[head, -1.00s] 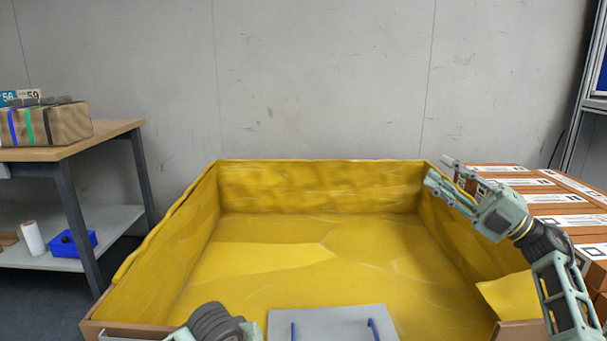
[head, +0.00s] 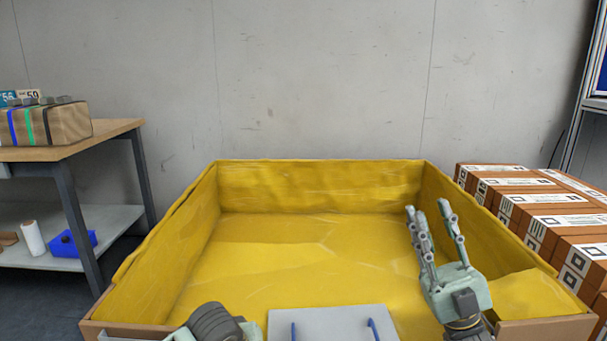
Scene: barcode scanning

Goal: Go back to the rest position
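My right gripper (head: 431,212) is in the head view at the right inside of the large yellow-lined bin (head: 320,172). Its fingers point up and away, are spread apart, and hold nothing. My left arm shows only as a dark rounded part at the bottom edge, left of centre. The fingers of my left gripper are out of the picture.
The bin looks empty. Several brown boxes with white labels (head: 548,198) stand right of it. A workbench (head: 95,138) with a striped cardboard box (head: 62,124) stands at the left. A blue bin (head: 70,243) sits on its lower shelf.

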